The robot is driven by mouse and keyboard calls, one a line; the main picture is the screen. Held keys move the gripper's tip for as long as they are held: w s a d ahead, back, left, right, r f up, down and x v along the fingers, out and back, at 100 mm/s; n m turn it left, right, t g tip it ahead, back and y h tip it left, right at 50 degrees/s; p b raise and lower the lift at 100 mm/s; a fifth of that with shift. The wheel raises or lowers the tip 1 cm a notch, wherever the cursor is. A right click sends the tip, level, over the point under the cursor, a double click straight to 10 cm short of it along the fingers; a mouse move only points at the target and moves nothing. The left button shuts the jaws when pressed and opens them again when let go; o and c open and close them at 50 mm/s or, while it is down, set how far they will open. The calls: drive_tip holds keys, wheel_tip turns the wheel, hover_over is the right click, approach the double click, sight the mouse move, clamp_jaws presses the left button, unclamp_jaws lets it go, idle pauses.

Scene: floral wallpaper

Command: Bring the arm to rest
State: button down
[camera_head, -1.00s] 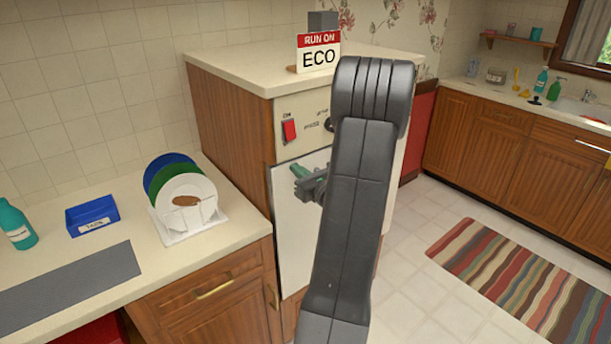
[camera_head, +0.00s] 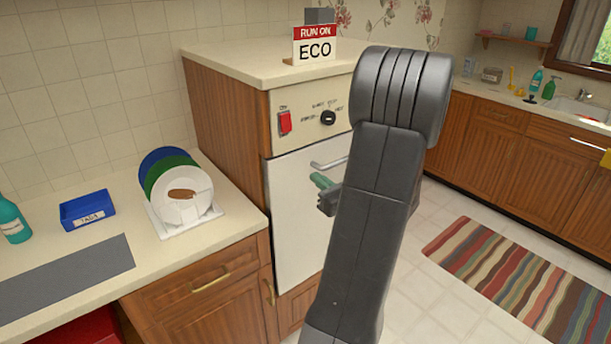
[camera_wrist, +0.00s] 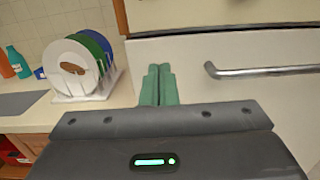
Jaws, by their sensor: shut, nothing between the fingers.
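My gripper (camera_wrist: 159,86) has green fingers, pressed together and empty in the wrist view. In the head view my gripper (camera_head: 318,181) shows in front of the white dishwasher door (camera_head: 300,215), partly hidden behind my dark arm. The arm is raised and bent, and it covers the right part of the dishwasher. In the wrist view the door's metal handle (camera_wrist: 262,71) is to the right of the fingers, apart from them. The door is shut.
A rack holds blue, green and white plates (camera_head: 183,197) on the left counter (camera_head: 160,262). A blue tabs box (camera_head: 87,210) and a teal bottle (camera_head: 13,222) stand beside it. The "RUN ON ECO" sign (camera_head: 315,45) stands on the dishwasher top. A striped rug (camera_head: 520,275) lies on the floor.

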sight(288, 157)
drive_tip(key=shift+v, duration=1.6)
drive_tip(key=shift+r, duration=0.1)
drive_tip(key=p+x, duration=0.1)
drive_tip(key=x, duration=0.8)
drive_tip(key=p+x, duration=0.1)
drive_tip(key=x, duration=0.4)
drive_tip(key=shift+f+p, duration=0.3)
drive_tip(key=shift+f, duration=0.1)
